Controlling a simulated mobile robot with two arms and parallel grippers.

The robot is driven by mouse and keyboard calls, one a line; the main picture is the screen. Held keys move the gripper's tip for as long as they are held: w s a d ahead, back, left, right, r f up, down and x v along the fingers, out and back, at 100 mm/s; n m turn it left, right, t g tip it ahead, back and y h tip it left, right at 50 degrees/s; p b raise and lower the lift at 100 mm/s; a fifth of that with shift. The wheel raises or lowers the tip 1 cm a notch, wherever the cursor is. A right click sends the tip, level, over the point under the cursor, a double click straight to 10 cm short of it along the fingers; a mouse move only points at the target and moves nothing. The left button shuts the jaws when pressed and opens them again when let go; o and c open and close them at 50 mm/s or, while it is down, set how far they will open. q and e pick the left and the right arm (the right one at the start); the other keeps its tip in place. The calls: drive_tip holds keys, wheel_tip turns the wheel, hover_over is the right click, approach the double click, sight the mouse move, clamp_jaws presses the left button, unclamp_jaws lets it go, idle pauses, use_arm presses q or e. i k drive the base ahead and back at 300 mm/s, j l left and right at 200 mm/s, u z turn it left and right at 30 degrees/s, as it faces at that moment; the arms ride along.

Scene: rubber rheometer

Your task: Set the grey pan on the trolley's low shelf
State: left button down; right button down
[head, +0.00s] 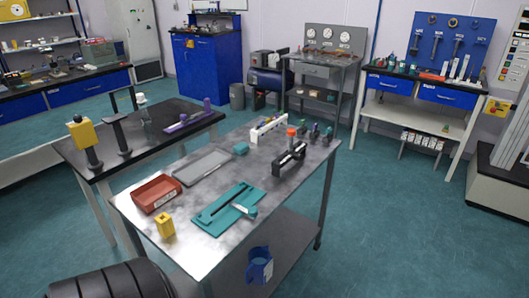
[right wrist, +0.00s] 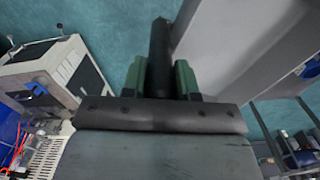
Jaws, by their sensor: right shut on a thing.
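A shallow grey pan (head: 202,167) with a raised rim lies flat on the trolley's metal top (head: 178,252), behind a red tray. The trolley's low shelf (head: 290,232) shows below the top at the right. My right gripper (right wrist: 160,82) shows in the right wrist view, with green fingers shut on a dark bar (right wrist: 160,45). The bar sticks out beyond the fingertips, and I cannot tell what it belongs to. Neither gripper shows in the head view, so I cannot place the right one relative to the pan.
A blue container (head: 260,265) stands on the low shelf. The top also holds the red tray (head: 157,194), a teal fixture (head: 226,209), a yellow block (head: 165,226) and a black device (head: 289,158). A black-topped table (head: 145,140) stands behind left. Floor at the right is clear.

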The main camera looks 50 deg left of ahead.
sight(280, 231)
drive_tip(key=i+u, duration=0.35)
drive_tip(key=i+l+u, duration=0.15)
drive_tip(key=u, duration=0.2)
drive_tip(key=i+l+u, duration=0.2)
drive_tip(key=u, duration=0.15)
drive_tip(key=i+l+u, duration=0.2)
drive_tip(key=u, duration=0.25)
drive_tip(key=i+l+u, duration=0.15)
drive_tip(key=l+u, duration=0.25)
drive_tip(key=i+l+u, duration=0.15)
drive_tip(key=u, duration=0.3)
drive_tip(key=l+u, duration=0.45)
drive_tip(key=i+j, duration=0.05)
